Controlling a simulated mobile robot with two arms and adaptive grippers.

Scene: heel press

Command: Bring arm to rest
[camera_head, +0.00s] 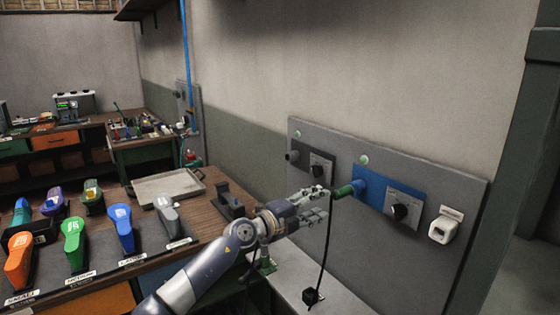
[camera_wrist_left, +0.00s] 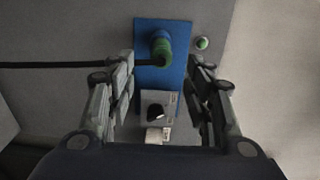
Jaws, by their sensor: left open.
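My left gripper (camera_head: 318,203) reaches in from the left toward the wall panel. It is open, with its fingers apart, as the left wrist view (camera_wrist_left: 160,85) also shows. A green plug (camera_head: 344,191) sits at a blue socket on the blue plate (camera_head: 375,195), just ahead of the fingertips. In the wrist view the green plug (camera_wrist_left: 160,50) lies between the finger lines, apart from both fingers. A black cable (camera_head: 326,245) runs from the plug and hangs down past the fingers. My right gripper is not in view.
The grey panel (camera_head: 460,215) also carries dark knobs (camera_head: 400,211) and a white socket (camera_head: 444,229). A wooden bench (camera_head: 215,180) at left holds a tray (camera_head: 165,187) and several coloured handheld tools (camera_head: 73,240).

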